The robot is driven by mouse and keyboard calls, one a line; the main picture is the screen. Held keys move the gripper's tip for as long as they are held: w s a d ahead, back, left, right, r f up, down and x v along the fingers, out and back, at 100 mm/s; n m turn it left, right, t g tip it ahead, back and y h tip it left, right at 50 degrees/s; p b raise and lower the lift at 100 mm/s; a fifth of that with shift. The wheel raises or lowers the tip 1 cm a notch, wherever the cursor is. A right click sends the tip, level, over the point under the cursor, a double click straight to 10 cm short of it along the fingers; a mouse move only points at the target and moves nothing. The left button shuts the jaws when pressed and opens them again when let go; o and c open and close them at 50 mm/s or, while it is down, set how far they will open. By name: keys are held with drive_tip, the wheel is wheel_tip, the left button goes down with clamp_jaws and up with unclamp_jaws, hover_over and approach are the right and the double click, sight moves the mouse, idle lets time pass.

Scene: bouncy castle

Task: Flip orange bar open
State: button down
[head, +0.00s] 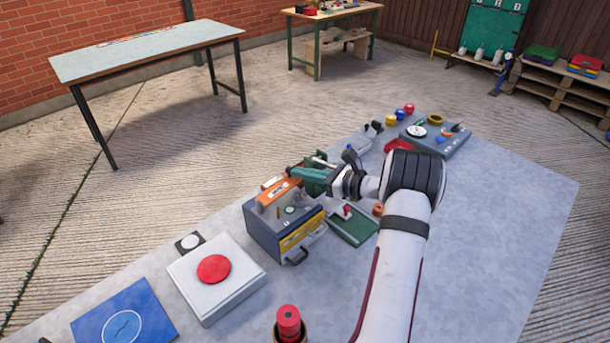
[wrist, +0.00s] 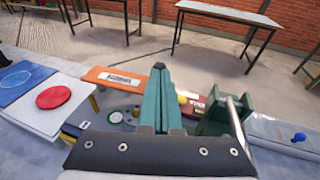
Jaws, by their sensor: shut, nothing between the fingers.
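The orange bar (head: 278,192) lies across the top of a grey box (head: 268,235) with a yellow front panel. In the wrist view the orange bar (wrist: 105,77) carries a white label and runs up close to the left side of my fingers. My gripper (head: 300,178), with green fingers, is at the bar's right end in the head view. The fingers are shut with nothing between them; they also show in the wrist view (wrist: 158,70). I cannot tell whether they touch the bar. They hide part of what lies behind them.
A white box with a red button (head: 213,268) and a blue panel (head: 122,318) stand left of the grey box. A green tray (head: 352,228) and a grey console (head: 437,140) lie to the right. A red cylinder (head: 288,322) stands at the front. The table's right side is clear.

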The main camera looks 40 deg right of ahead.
drive_tip(key=shift+w+d+n+y, duration=0.1)
drive_tip(key=shift+w+n+y, duration=0.3)
drive_tip(key=shift+y, duration=0.1)
drive_tip(key=shift+n+g+y, duration=0.5)
drive_tip(key=shift+n+y, duration=0.1)
drive_tip(key=shift+y, duration=0.2)
drive_tip(key=w, duration=0.4)
drive_tip(key=shift+w, duration=0.25)
drive_tip(key=shift+r+x, duration=0.2)
drive_tip(key=shift+x, duration=1)
drive_tip(key=shift+w+a, duration=0.15)
drive_tip(key=shift+w, duration=0.4)
drive_tip(key=shift+w+a, duration=0.2)
drive_tip(key=shift+w, duration=0.35)
drive_tip(key=v, duration=1.5)
drive_tip(key=shift+s+d, duration=0.15)
drive_tip(key=shift+s, duration=0.15)
drive_tip(key=shift+r, duration=0.15)
